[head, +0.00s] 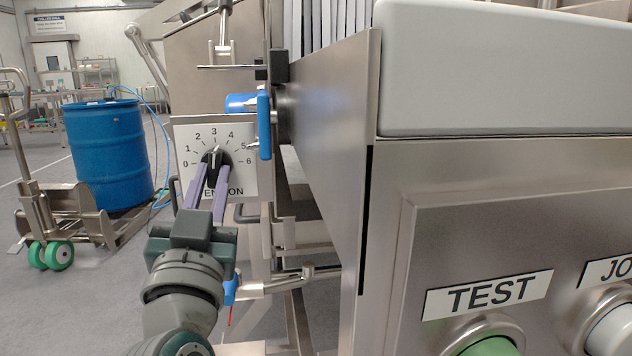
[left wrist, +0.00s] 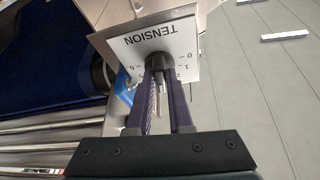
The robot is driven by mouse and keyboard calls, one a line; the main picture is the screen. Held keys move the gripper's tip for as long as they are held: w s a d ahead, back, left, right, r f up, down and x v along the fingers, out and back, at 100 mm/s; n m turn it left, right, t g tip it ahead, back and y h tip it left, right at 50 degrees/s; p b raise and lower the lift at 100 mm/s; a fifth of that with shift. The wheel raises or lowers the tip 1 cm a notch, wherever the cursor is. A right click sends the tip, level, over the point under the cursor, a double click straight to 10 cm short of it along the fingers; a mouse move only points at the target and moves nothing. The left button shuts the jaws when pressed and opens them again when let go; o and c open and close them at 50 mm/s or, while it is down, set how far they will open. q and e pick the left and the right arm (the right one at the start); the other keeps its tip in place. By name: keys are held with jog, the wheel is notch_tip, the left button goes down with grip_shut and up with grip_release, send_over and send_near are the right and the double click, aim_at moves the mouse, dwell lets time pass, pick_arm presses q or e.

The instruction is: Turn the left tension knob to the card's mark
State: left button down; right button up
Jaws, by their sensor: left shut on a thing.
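The tension knob (head: 215,156) is black and sits in the middle of a white dial plate (head: 244,184) numbered 0 to 6 and lettered TENSION. Its white line points about straight up, near the 3. My left gripper (head: 213,170) comes up from below, its purple fingers shut on the knob from both sides. In the left wrist view the fingers also close on the dark knob (left wrist: 159,60), in front of the plate (left wrist: 130,50); the knob's line is not clear there. I see no card with a mark. My right gripper is not in view.
A blue handle (head: 264,125) stands just right of the dial plate's upper corner. A steel side panel (head: 325,130) and a control box with a TEST label (head: 488,294) fill the right. A blue drum (head: 110,155) stands at the left on a trolley.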

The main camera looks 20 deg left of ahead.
pick_arm(q)
jog(key=shift+d+n+g+y, duration=0.1)
jog(key=shift+n+g+y, duration=0.45)
jog(key=shift+n, duration=0.75)
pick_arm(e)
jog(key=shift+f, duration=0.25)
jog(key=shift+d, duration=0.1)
pick_arm(q)
jog(key=c, duration=0.8)
grip_release()
jog(key=shift+t, duration=0.25)
